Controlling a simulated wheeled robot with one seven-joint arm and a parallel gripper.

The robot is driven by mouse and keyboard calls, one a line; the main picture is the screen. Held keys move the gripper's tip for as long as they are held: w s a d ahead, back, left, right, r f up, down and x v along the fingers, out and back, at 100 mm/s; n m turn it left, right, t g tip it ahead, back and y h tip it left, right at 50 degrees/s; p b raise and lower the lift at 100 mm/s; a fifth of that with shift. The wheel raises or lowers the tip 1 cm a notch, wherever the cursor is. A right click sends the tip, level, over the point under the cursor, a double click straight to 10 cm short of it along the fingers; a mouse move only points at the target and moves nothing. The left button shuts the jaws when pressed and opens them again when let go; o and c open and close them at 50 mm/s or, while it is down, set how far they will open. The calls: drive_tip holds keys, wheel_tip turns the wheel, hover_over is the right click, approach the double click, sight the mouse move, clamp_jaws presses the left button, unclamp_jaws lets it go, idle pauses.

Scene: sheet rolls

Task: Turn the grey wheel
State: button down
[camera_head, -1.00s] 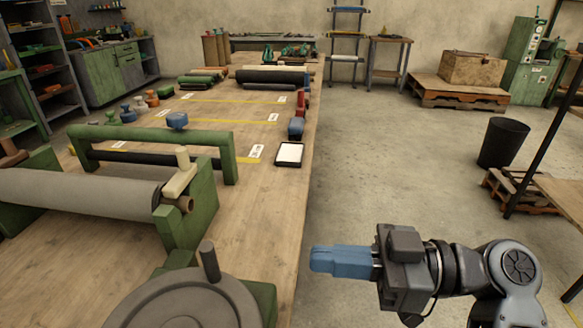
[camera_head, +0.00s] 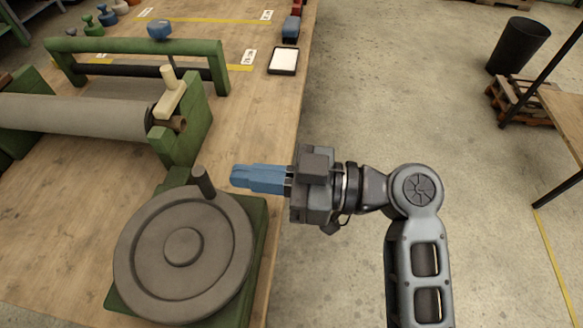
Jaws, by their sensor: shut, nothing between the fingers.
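The grey wheel (camera_head: 184,248) lies flat on a green base (camera_head: 257,225) at the front of the wooden table. A short dark upright handle (camera_head: 204,182) stands on its far rim. My gripper (camera_head: 234,176) has blue fingers that are shut and empty. It points left, with its tips just right of the handle in the picture. A small gap shows between the tips and the handle. I cannot tell exactly how their heights compare.
A grey roll (camera_head: 75,116) sits in green supports behind the wheel, with a cream lever (camera_head: 170,97) at its right end. A green frame (camera_head: 135,47) stands behind it. A black-edged white pad (camera_head: 283,60) lies near the table's right edge. Open floor lies right of the table (camera_head: 262,128).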

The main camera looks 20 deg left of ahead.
sight(206, 172)
drive_tip(key=shift+p+x, duration=0.4)
drive_tip(key=shift+x, duration=1.35)
drive_tip(key=shift+w+a+f+b, duration=0.1)
drive_tip(key=shift+a+b, duration=0.05)
drive_tip(key=shift+b, duration=0.35)
